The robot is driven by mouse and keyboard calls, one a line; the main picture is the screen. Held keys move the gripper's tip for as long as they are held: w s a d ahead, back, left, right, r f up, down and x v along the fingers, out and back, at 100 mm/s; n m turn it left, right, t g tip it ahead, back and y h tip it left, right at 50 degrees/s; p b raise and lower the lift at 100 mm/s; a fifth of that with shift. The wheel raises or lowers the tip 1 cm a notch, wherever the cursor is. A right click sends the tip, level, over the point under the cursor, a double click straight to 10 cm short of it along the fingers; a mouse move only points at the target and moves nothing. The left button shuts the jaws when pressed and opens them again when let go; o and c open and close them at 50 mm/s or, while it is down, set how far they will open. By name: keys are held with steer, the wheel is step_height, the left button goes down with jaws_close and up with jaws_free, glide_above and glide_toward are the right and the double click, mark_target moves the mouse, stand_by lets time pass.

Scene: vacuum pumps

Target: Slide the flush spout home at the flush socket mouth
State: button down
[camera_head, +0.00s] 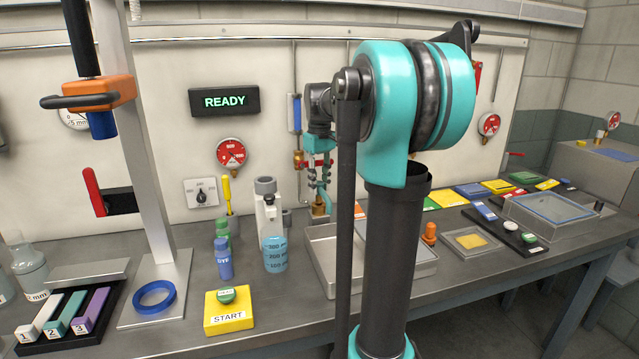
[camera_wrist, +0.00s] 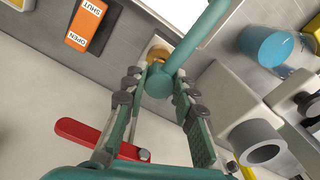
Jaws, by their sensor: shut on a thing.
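The flush spout is a teal bent tube (camera_wrist: 205,38) in the wrist view, its rounded end between my fingertips. In the head view my gripper (camera_head: 319,178) points down above a brass fitting (camera_head: 320,209) near the back wall; the spout is hard to make out there.
A red lever (camera_wrist: 100,138) lies beside my fingers, and an orange OPEN/SHUT handle (camera_wrist: 88,22) is near. A grey-white pump body (camera_head: 268,212) and a blue-filled beaker (camera_head: 275,255) stand left of my gripper. A metal tray (camera_head: 322,262) lies in front. The wall sign reads READY (camera_head: 224,101).

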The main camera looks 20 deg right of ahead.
steer(key=shift+f, duration=0.1)
steer(key=shift+f, duration=1.45)
steer(key=shift+f, duration=0.2)
steer(key=c, duration=1.2)
jaws_free()
steer(key=shift+o, duration=0.2)
step_height(320, 180, up, 12)
